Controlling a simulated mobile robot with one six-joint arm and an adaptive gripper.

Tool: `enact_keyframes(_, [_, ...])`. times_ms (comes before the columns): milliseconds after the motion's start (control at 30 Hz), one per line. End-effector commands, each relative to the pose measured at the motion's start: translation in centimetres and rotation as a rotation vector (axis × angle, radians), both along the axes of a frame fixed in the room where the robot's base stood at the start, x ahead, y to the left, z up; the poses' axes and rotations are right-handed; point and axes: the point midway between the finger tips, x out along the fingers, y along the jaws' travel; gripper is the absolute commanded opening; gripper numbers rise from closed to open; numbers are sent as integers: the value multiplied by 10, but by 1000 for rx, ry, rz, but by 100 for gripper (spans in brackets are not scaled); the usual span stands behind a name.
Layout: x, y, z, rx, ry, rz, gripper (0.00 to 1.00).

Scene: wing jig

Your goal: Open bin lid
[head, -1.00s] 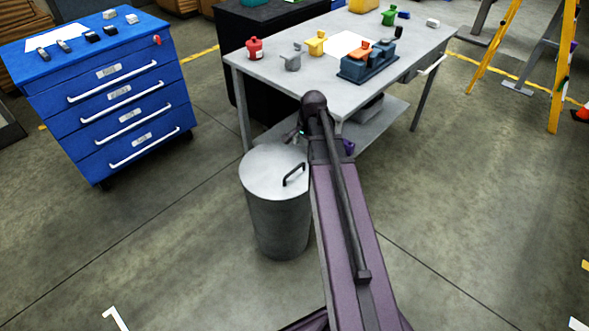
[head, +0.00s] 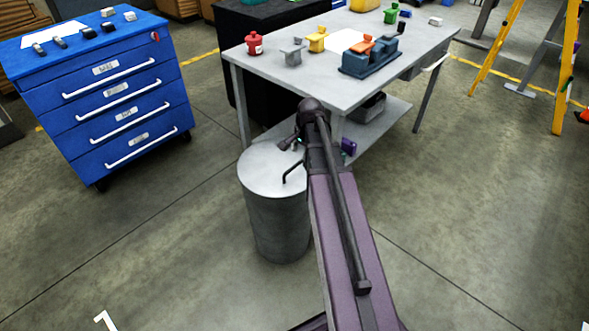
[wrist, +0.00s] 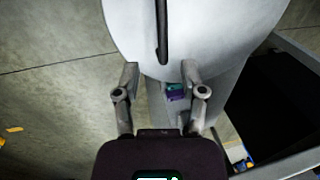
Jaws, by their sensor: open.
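The bin (head: 275,225) is a grey cylinder on the floor in front of the workbench. Its round pale lid (head: 262,176) lies flat on top, closed. A dark bar handle (head: 289,174) stands on the lid, partly behind my arm in the head view. In the wrist view the handle (wrist: 161,30) runs down the lid (wrist: 205,25), with its lower end close to the gap between my fingertips. My gripper (wrist: 160,72) is open and empty near the lid's edge. In the head view my gripper (head: 290,142) is small and partly hidden by my wrist.
A grey workbench (head: 300,70) with a lower shelf stands just behind the bin. A blue drawer cabinet (head: 105,95) is at left and a yellow ladder (head: 565,70) at right. The floor left of the bin is clear.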

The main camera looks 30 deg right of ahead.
Motion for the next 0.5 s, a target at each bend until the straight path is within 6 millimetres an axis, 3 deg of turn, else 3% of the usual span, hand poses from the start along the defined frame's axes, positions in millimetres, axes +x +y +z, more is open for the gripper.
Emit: enact_keyframes(500, [8,2,-45,0,0,-1,53])
